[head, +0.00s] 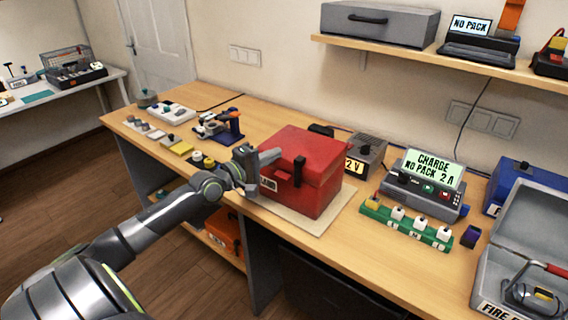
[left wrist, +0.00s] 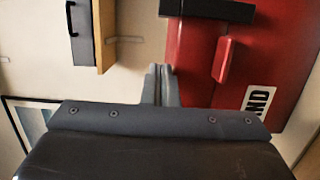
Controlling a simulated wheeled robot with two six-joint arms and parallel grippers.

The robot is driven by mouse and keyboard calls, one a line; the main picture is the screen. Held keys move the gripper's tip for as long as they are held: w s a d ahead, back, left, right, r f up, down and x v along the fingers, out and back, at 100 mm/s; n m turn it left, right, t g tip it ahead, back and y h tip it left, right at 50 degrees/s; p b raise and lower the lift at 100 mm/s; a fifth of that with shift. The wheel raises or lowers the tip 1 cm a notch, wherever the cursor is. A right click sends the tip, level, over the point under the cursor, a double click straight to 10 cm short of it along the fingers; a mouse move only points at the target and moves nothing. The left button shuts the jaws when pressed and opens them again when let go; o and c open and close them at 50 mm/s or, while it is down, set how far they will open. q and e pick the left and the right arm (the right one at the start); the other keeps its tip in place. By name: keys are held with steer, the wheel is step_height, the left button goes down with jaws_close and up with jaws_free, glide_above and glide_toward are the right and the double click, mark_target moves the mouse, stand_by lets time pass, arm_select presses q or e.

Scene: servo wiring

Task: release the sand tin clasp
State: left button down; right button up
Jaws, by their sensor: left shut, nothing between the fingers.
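The sand tin (head: 325,165) is a red box with its lid down, standing on a pale mat (head: 335,215). Its black clasp (head: 298,172) is upright on the front face, across the lid seam. In the left wrist view the tin (left wrist: 290,45) fills the right side, turned sideways, with part of its label showing. The black clasp (left wrist: 205,9) lies at the top edge there. My left gripper (head: 274,156) is shut and empty, at the tin's left front, left of the clasp. Its fingertips (left wrist: 160,72) appear close to the lid; contact cannot be told. My right gripper is out of view.
A power supply (head: 367,157) and a charger (head: 425,185) stand right of the tin. A green strip (head: 405,225) of sockets lies before the charger. An open grey case (head: 520,245) is at far right. Small parts and a blue-orange tool (head: 222,127) lie left.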

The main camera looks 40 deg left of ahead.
mark_target(285, 178)
arm_select(q)
steer(key=d+p, duration=0.2)
steer(key=p, duration=0.1)
steer(key=shift+d+r, duration=0.15)
steer(key=shift+d, duration=0.75)
steer(key=shift+d+p, duration=0.1)
steer(key=shift+p, duration=0.2)
steer(key=shift+w+f, duration=0.1)
steer(key=shift+f, duration=0.1)
steer(key=shift+d, duration=0.1)
